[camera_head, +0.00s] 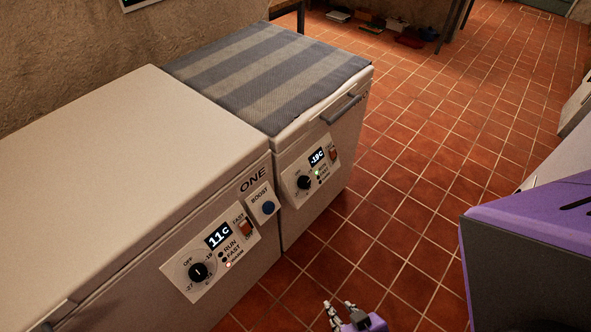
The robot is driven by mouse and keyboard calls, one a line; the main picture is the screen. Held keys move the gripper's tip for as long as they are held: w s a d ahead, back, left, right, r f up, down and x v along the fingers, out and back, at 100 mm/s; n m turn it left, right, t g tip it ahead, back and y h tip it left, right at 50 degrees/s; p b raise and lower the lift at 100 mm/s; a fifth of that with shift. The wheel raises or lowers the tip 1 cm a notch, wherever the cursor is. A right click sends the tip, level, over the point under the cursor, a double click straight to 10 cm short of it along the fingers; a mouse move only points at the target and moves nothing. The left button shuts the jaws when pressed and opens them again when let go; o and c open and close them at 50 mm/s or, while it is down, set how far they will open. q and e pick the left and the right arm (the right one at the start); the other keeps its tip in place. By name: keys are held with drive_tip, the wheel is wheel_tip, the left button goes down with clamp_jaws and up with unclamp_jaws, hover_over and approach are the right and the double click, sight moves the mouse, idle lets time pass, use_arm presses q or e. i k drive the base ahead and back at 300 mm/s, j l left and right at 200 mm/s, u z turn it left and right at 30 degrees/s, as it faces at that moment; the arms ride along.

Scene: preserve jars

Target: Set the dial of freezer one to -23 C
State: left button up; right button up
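Freezer one (130,160) is the white chest at the left, marked ONE on its front. Its control panel holds a black dial (198,272) with a scale around it that includes OFF and -27. The white mark on the dial points roughly upward. The display (218,236) above it reads 11 C. A red lamp (228,265) is lit beside the dial. My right gripper (341,305) is at the bottom edge, right of the panel and clear of the dial. Its fingers are apart with nothing visible between them. My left gripper is out of view.
A second freezer (318,215), with a striped cloth (270,70) on top, shows -19 C. Open tiled floor (430,180) lies to the right.

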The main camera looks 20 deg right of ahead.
sight(198, 272)
drive_tip(key=l+u, duration=0.1)
drive_tip(key=l, duration=0.3)
drive_tip(key=k+l+u, duration=0.1)
drive_tip(key=l, duration=0.3)
drive_tip(key=k+l, duration=0.1)
drive_tip(key=l, duration=0.25)
drive_tip(key=k+l+u, duration=0.15)
drive_tip(key=l, duration=0.25)
drive_tip(key=l+u, duration=0.1)
drive_tip(key=l, duration=0.25)
drive_tip(key=k, duration=0.05)
